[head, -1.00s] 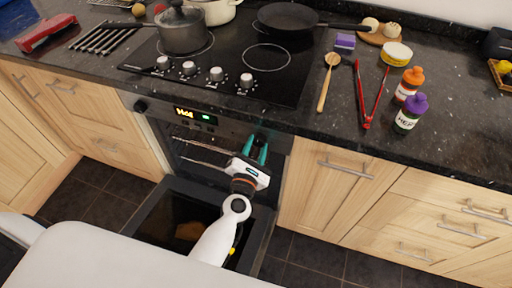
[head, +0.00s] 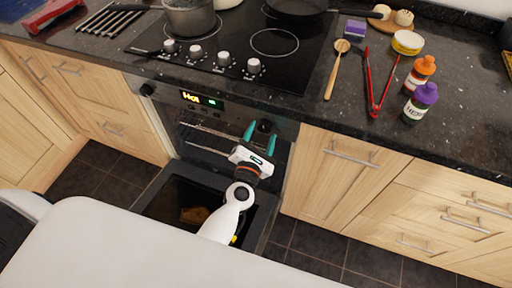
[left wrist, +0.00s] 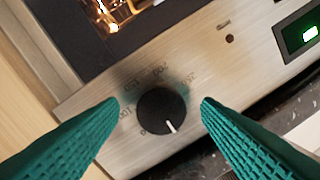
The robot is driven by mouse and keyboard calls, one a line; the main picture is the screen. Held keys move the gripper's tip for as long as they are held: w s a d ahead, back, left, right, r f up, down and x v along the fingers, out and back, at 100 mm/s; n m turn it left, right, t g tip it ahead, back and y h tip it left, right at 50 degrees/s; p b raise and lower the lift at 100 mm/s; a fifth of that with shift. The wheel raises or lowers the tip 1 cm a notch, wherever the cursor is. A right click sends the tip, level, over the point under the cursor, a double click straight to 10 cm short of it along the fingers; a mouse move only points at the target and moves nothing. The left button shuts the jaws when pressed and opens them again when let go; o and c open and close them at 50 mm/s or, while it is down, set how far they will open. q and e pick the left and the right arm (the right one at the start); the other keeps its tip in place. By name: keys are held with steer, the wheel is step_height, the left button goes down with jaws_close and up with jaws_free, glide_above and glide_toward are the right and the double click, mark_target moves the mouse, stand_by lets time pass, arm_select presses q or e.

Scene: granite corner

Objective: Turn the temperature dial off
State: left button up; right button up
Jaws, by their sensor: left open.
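The temperature dial is a round black knob (head: 264,126) at the right end of the oven's steel control panel. In the left wrist view the dial (left wrist: 163,111) has a white pointer line aimed down and slightly right, with numbers printed around it. My left gripper (head: 260,137) is open, its teal fingers just in front of the dial. In the left wrist view the gripper (left wrist: 161,101) has one finger on each side of the dial, with a visible gap on both sides. My right gripper is not in view.
The oven door (head: 267,215) hangs open below my left arm, with food inside. A second black knob (head: 148,90) and a lit display (head: 202,100) are on the panel. The hob (head: 240,45) and its pans are above.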

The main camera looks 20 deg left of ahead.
arm_select(q)
steer(key=s+b, duration=0.2)
steer(key=s, duration=0.9)
steer(key=shift+s+d, duration=0.15)
steer(key=shift+d, duration=0.15)
